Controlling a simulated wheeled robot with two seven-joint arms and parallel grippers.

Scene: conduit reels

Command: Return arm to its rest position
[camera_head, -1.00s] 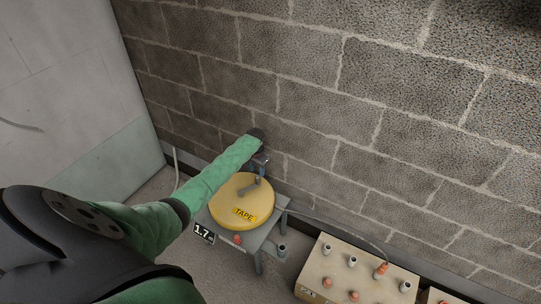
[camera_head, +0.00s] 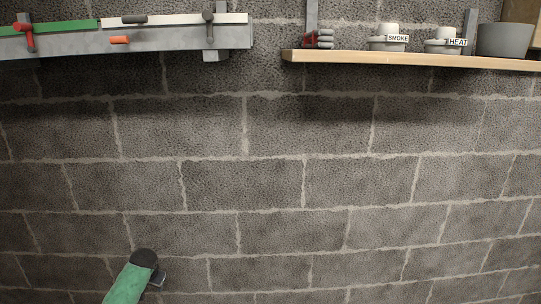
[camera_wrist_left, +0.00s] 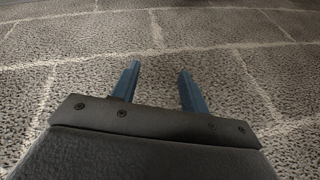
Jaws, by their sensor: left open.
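My left arm, in a green sleeve, comes in at the bottom left of the head view. Its gripper (camera_head: 157,279) shows small and dark in front of the block wall (camera_head: 270,190), partly hidden behind the dark wrist. In the left wrist view the two blue fingers (camera_wrist_left: 157,88) stand apart with nothing between them, and only the wall (camera_wrist_left: 230,60) shows beyond. My right gripper is in neither view now.
A grey wall rail (camera_head: 130,42) with several tools is at the upper left. A wooden shelf (camera_head: 420,60) at the upper right holds boxes labelled SMOKE (camera_head: 390,38) and HEAT (camera_head: 442,42) and a grey bin (camera_head: 504,40). The wall between is bare.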

